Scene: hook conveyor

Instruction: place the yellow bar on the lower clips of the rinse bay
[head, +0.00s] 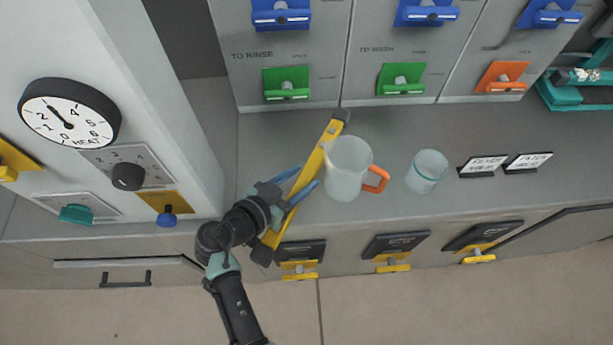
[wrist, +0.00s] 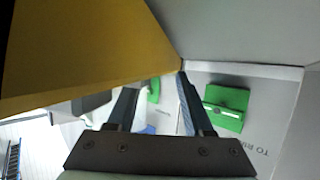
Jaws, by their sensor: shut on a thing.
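The yellow bar (head: 314,164) is long, with dark end blocks, and lies slantwise in the head view above the grey counter. My gripper (head: 306,178) has its blue fingers on either side of the bar and is shut on it. In the wrist view the bar (wrist: 90,50) fills the upper left, beyond my gripper (wrist: 158,92). The panel labelled "TO RINSE" (head: 250,70) has a blue upper clip (head: 281,14) and a green lower clip (head: 287,83). A green clip (wrist: 228,106) beside the lettering shows in the wrist view. The bar's upper end is below the green clip, apart from it.
A translucent mug (head: 347,170) with an orange handle stands close right of the bar. A control column (head: 150,110) with a heat dial (head: 70,113) rises at left. More clips (head: 401,79) continue rightward.

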